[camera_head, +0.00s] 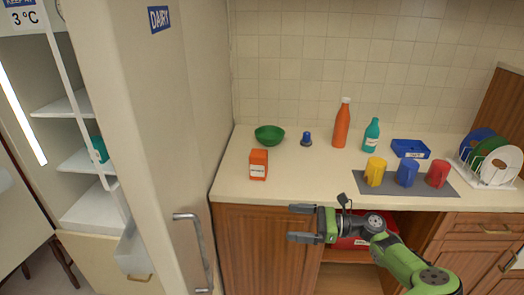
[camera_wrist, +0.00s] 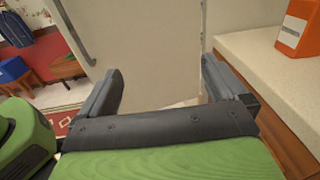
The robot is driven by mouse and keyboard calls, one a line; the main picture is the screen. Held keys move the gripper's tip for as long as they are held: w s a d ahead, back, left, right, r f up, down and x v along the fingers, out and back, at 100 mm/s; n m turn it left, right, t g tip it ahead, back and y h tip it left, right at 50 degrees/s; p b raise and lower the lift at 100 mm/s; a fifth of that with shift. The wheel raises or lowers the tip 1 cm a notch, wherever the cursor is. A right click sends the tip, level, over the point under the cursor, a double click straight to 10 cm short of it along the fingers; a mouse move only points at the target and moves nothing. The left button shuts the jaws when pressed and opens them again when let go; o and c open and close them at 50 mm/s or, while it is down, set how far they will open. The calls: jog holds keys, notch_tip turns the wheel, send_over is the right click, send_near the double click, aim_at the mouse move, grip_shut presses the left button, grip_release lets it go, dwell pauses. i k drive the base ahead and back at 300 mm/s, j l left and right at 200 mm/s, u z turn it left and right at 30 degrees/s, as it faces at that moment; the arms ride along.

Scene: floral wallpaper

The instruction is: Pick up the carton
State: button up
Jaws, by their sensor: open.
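The carton is a small orange box (camera_head: 258,165) with a white label. It stands upright near the left front of the counter in the head view. It also shows in part at the upper right of the wrist view (camera_wrist: 297,28). My gripper (camera_head: 297,224) is open and empty. It is in front of the counter's front edge, to the right of the carton in the head view and apart from it. In the wrist view the two fingers (camera_wrist: 157,88) are spread, with a pale panel beyond them.
The counter (camera_head: 225,184) also holds a green bowl (camera_head: 269,135), an orange bottle (camera_head: 342,124), a teal bottle (camera_head: 371,135), a blue tray (camera_head: 410,149), several cups on a grey mat and a dish rack (camera_head: 491,178). A fridge door (camera_head: 150,150) stands left of the counter.

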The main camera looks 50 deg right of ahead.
aim_at(258, 158)
jog(key=i+l, duration=0.2)
jog(key=l, duration=0.2)
jog(key=i+l, duration=0.2)
jog(key=l, duration=0.2)
jog(key=i+l, duration=0.15)
jog(key=l, duration=0.25)
